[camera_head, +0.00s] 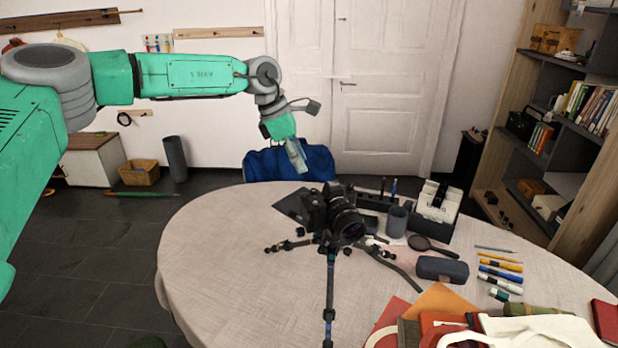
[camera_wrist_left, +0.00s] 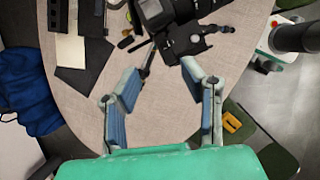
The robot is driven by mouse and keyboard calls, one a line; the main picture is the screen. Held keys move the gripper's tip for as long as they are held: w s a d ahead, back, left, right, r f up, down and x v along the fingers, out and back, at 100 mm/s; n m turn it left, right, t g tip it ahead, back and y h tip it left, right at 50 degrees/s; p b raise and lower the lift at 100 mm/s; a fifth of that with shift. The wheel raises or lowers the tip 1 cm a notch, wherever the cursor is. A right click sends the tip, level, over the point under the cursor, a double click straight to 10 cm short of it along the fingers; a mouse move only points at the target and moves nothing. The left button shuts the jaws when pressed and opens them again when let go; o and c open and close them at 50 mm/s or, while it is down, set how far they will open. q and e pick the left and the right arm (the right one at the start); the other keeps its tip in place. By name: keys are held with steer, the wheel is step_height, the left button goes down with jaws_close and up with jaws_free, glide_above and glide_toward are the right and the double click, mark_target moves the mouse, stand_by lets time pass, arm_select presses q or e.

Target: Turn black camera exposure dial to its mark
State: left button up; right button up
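The black camera (camera_head: 338,213) sits on a small tripod (camera_head: 330,280) on the round table. It also shows in the left wrist view (camera_wrist_left: 188,38), at the top centre beyond my fingers. A small light round spot shows on the camera body there, but I cannot tell whether it is the exposure dial. The dial's mark is too small to make out. My left gripper (camera_head: 298,158) is up and left of the camera, apart from it. In the left wrist view my left gripper (camera_wrist_left: 172,88) has its two fingers spread with nothing between them. My right gripper is in neither view.
The round table (camera_head: 215,255) has free room at its left. A cup (camera_head: 397,221), a magnifying glass (camera_head: 432,245), a dark case (camera_head: 442,269) and several pens lie right of the camera. A bag and folders fill the front right.

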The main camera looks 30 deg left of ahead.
arm_select(q)
steer(key=v, duration=0.4)
steer(key=shift+a+r, duration=0.1)
stand_by(0.3)
